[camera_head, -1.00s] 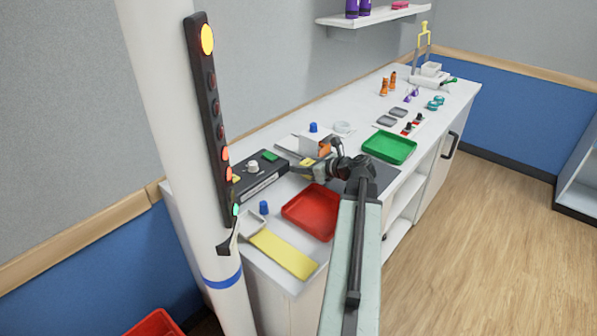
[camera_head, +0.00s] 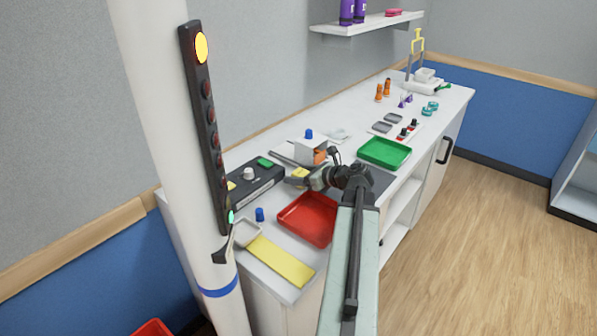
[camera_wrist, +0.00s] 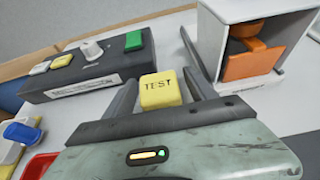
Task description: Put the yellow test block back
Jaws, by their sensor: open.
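The yellow test block (camera_wrist: 160,90), marked TEST, sits between the two fingers of my gripper (camera_wrist: 160,92) in the wrist view. The fingers are spread, with a gap on each side of the block. In the head view the block (camera_head: 300,174) shows small and partly hidden near my gripper (camera_head: 302,180), between the dark control box and the white housing. What the block rests on is hard to make out.
A dark control box (camera_wrist: 90,66) with a knob and buttons stands left of my gripper. A white housing (camera_wrist: 212,44) with an orange part stands to the right. A red tray (camera_head: 309,219), a green tray (camera_head: 384,153) and a yellow strip (camera_head: 280,262) lie on the counter.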

